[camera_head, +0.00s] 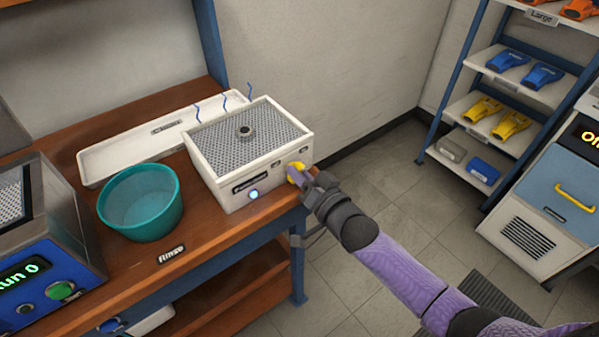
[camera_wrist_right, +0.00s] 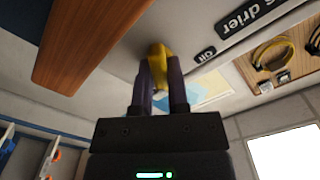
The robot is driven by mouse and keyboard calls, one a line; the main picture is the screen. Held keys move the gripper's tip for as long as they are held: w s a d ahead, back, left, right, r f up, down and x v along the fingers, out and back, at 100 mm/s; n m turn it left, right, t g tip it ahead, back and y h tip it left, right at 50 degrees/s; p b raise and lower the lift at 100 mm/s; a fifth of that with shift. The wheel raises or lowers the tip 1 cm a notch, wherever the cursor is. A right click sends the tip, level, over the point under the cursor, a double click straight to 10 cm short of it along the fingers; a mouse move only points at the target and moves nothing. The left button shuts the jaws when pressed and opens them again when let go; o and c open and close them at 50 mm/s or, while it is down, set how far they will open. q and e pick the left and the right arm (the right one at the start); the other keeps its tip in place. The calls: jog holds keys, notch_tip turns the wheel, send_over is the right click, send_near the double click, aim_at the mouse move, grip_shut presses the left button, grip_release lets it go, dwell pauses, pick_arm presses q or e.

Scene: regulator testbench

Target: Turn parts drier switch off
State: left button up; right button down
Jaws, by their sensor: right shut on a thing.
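The parts drier (camera_head: 240,155) is a white box with a mesh top, standing near the right end of the wooden bench. A round light (camera_head: 253,194) on its front glows blue. Its yellow switch (camera_head: 294,172) is at the right end of the front face. My right gripper (camera_head: 305,178) reaches it from the right and is shut on the switch. In the right wrist view the yellow switch (camera_wrist_right: 159,58) sits between the two dark fingers of the gripper (camera_wrist_right: 160,80), which partly hide it. My left gripper is not in view.
A teal bowl (camera_head: 141,203) stands left of the drier, with a long white tray (camera_head: 130,147) behind. A blue machine (camera_head: 45,260) is at the far left. Shelves (camera_head: 500,90) and a white machine with a yellow handle (camera_head: 560,190) stand right. Floor between is clear.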

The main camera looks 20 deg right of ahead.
jog(key=n+p, duration=0.1)
jog(key=n, duration=0.2)
jog(key=shift+n, duration=0.4)
jog(key=n, duration=0.3)
jog(key=shift+n+p, duration=0.3)
jog(key=shift+n, duration=0.1)
jog(key=n, duration=0.4)
jog(key=shift+a, duration=0.1)
jog(key=shift+n, duration=2)
jog(key=shift+f, duration=0.1)
jog(key=c, duration=0.6)
grip_release()
